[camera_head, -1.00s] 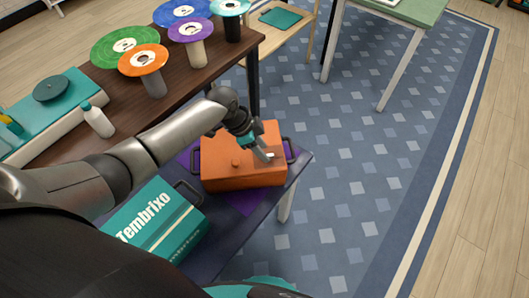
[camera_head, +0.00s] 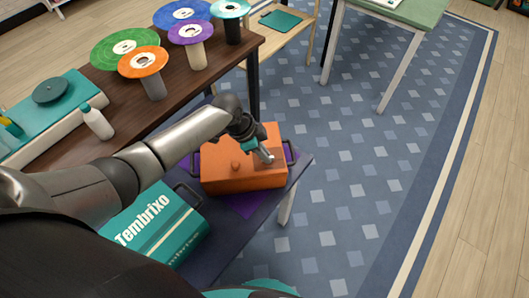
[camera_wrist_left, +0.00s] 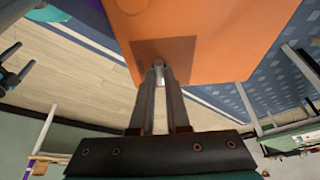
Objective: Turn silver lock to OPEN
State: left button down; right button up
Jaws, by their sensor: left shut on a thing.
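The orange box (camera_head: 240,170) stands on the dark table at the end nearest the rug, with dark handles at its sides. My left gripper (camera_head: 266,157) is at its front right part. In the left wrist view, the fingers (camera_wrist_left: 160,80) come together on a small silver lock (camera_wrist_left: 159,66) on the face of the orange box (camera_wrist_left: 215,35). The fingers hide most of the lock, so its turn and any markings cannot be read. A dark and teal part at the left edge of that view may be my right gripper (camera_wrist_left: 10,70); its jaws are unclear.
A teal Tembrixo case (camera_head: 155,225) lies beside the orange box, under my left arm. A brown table (camera_head: 110,95) behind holds several coloured discs on stands and a white bottle (camera_head: 97,121).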

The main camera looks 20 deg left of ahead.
dwell(0.5)
pick_arm(q)
jog(key=shift+r+n+p, duration=0.1)
jog(key=shift+n+p, duration=0.2)
jog(key=shift+p, duration=0.25)
jog(key=n+p, duration=0.2)
jog(key=n+t+y+p, duration=0.1)
jog(key=n+p, duration=0.2)
jog(key=p, duration=0.1)
jog(key=shift+s+d+r+n+t+y+p, duration=0.1)
jog(key=shift+s+d+n+t+y+p, duration=0.2)
jog(key=shift+n, duration=0.1)
jog(key=n+y+p, duration=0.1)
jog(key=n+p, duration=0.1)
jog(key=n, duration=0.1)
jog(key=shift+d+n+t+p, duration=0.15)
jog(key=shift+n+t+p, duration=0.15)
jog(key=shift+n+y+p, duration=0.35)
jog(key=shift+n+y, duration=0.15)
jog(key=shift+n, duration=0.4)
jog(key=shift+d+n+y, duration=0.15)
jog(key=shift+n+y, duration=0.15)
jog(key=shift+n, duration=0.6)
jog(key=shift+w+f+n+y, duration=0.15)
jog(key=shift+n+y, duration=0.35)
jog(key=shift+n, duration=0.6)
jog(key=shift+n+y+b, duration=0.4)
jog(key=shift+n, duration=0.7)
